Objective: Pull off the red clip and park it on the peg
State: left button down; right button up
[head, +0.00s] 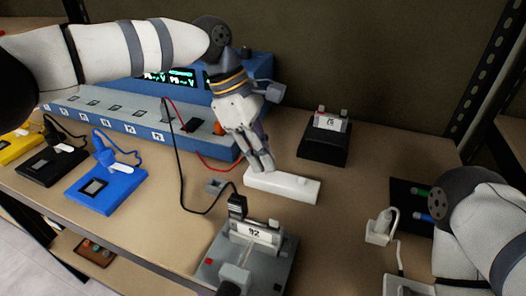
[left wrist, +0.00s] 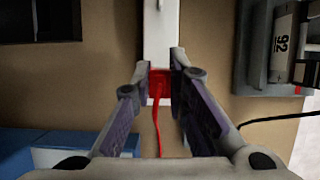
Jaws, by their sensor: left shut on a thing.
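My left gripper (head: 266,166) points down at the left end of a white block (head: 290,187) on the bench. In the left wrist view, the left gripper's fingers (left wrist: 160,80) are shut on the red clip (left wrist: 159,84), whose red lead trails back toward the wrist. The white block (left wrist: 159,38) lies directly below and beyond the clip; I cannot tell whether they touch. A small raised stub (head: 303,181), possibly the peg, shows near the block's right end. In the head view the fingers hide the clip. My right gripper is out of view.
A grey fixture (head: 275,262) holds a cell marked 92 with a black clip (head: 237,206) on it. A blue instrument (head: 190,125) stands behind. A black holder (head: 325,145) is at the back. Black and red leads cross the bench.

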pick_arm(q)
jog(key=shift+f, duration=0.7)
jog(key=c, duration=1.5)
grip_release()
